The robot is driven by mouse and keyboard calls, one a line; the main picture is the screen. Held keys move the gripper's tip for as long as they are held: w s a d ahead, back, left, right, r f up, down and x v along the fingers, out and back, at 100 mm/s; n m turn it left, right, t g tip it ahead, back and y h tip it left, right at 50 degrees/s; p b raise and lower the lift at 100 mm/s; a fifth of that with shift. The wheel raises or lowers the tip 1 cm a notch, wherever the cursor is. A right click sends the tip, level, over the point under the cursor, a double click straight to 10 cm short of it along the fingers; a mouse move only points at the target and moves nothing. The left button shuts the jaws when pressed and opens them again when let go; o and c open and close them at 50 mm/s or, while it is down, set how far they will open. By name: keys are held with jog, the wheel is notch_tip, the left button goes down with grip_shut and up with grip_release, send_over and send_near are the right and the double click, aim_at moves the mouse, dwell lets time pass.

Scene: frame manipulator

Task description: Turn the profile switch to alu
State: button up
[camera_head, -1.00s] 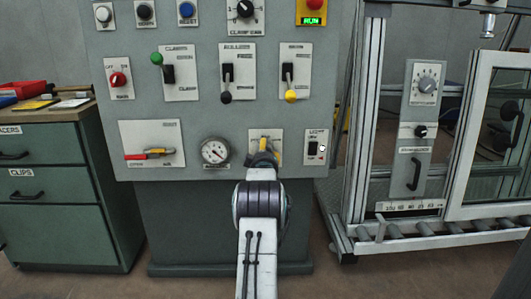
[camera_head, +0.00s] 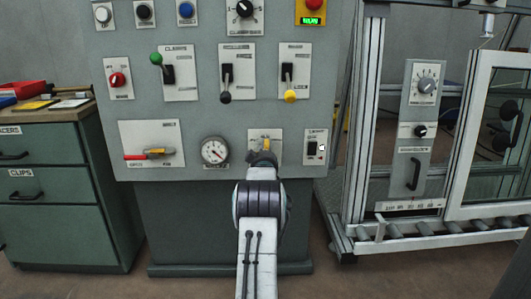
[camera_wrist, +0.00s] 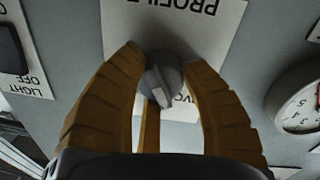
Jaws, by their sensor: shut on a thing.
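The profile switch is a round grey knob (camera_wrist: 163,80) with a paler raised ridge, on a white plate (camera_wrist: 180,18) whose word PROFILE shows upside down in the wrist view. The ridge points towards the bottom of that view. The position labels are mostly hidden, so I cannot tell which one it points at. My gripper (camera_wrist: 163,65) has its orange-brown fingers closed around the knob, touching its sides. In the head view the white plate (camera_head: 253,134) is at the panel's lower right, and my gripper (camera_head: 265,147) covers the knob.
A round gauge (camera_head: 215,150) sits left of the plate and a light switch (camera_head: 314,147) sits close on its right. Levers with black (camera_head: 226,97) and yellow (camera_head: 290,96) ends hang above. A framed machine (camera_head: 365,150) stands at the right.

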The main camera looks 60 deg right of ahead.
jog(key=shift+w+r, duration=0.15)
jog(key=shift+w, duration=0.05)
jog(key=o, duration=0.9)
jog(key=shift+w, duration=0.1)
jog(key=o, duration=0.3)
jog(key=shift+s+a, duration=0.15)
jog(key=shift+s, duration=0.1)
jog(key=shift+v, duration=5.85)
jog(key=shift+o, duration=0.3)
